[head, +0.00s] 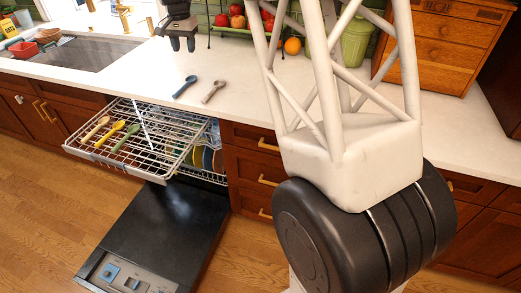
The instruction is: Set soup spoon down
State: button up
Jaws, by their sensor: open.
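A dark blue-grey spoon (185,87) and a greyish-brown spoon (213,92) lie apart on the white counter (262,85), above the dishwasher. A beige spoon (95,129), a yellow spoon (110,134) and a green spoon (126,139) lie side by side on the pulled-out upper rack (160,143). I cannot tell which one is the soup spoon. My gripper (182,46) is open, fingers down, at the back of the counter, beyond the two counter spoons and apart from them. Nothing shows between its fingers.
The dishwasher door (160,235) hangs open over the floor, with plates (206,158) in the lower rack. A sink (75,52) is at the left. Apples (237,20), an orange (292,46) and a green bin (356,40) stand at the back. The counter around the spoons is clear.

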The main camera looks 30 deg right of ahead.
jog(key=s+d+r+n+t, duration=0.1)
jog(key=s+r+n, duration=0.15)
jog(key=s, duration=1.15)
jog(key=s+r+n, duration=0.1)
jog(key=s+r, duration=0.3)
jog(key=s, duration=1)
jog(key=s+f+n, duration=0.1)
jog(key=s+f, duration=0.2)
jog(key=s, duration=1)
jog(key=s+f+n+t, duration=0.1)
jog(key=s+f, duration=0.3)
jog(key=s, duration=0.9)
jog(key=shift+d+f+n, duration=0.3)
jog(key=shift+n, duration=0.45)
